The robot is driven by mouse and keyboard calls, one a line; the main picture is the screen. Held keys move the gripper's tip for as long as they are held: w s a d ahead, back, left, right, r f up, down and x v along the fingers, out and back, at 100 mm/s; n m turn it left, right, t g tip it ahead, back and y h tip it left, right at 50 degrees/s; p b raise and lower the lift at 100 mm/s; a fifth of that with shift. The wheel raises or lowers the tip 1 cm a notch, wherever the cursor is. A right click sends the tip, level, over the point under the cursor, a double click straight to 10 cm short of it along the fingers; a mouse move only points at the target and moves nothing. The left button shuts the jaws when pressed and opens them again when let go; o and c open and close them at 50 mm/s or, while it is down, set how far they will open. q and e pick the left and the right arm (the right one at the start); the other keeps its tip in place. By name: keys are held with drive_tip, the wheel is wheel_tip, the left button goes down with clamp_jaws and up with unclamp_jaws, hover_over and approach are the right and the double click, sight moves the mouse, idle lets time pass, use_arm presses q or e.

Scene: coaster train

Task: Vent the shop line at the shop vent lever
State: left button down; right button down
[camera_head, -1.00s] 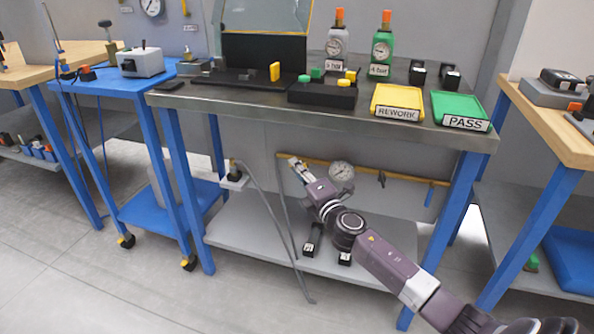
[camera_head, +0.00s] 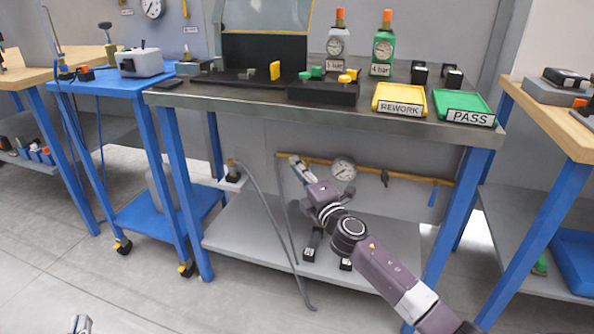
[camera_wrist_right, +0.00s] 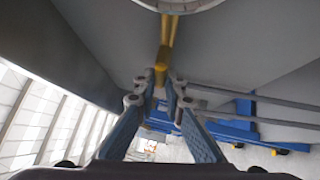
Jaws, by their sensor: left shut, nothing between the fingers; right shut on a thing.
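A yellow pipe (camera_head: 408,177) runs along the wall under the middle bench, with a round gauge (camera_head: 343,169), a dark fitting (camera_head: 385,178) and a blue handle (camera_head: 433,195) on it. My right gripper (camera_head: 297,163) is at the pipe's left end. In the right wrist view its fingers (camera_wrist_right: 160,84) are shut on a small yellow part (camera_wrist_right: 160,70) in line with the pipe. I cannot tell whether this part is the vent lever; the fingers partly hide it. My left gripper (camera_head: 80,324) shows only at the bottom left edge, shut and empty, over the floor.
The middle bench (camera_head: 225,98) carries REWORK (camera_head: 400,96) and PASS (camera_head: 462,105) trays and two bottles. A grey hose (camera_head: 268,220) hangs down in front of the lower shelf (camera_head: 228,225). A blue cart (camera_head: 135,222) stands to the left. The floor in front is clear.

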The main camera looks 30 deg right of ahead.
drive_tip(key=shift+r, duration=0.1)
drive_tip(key=c, duration=2)
unclamp_jaws()
drive_tip(key=shift+s, duration=0.1)
drive_tip(key=s, duration=0.4)
drive_tip(key=s+f, duration=0.1)
drive_tip(key=s, duration=0.2)
drive_tip(key=s+a+f, duration=0.1)
drive_tip(key=s, duration=0.3)
drive_tip(key=shift+s, duration=0.3)
drive_tip(key=shift+a, duration=0.15)
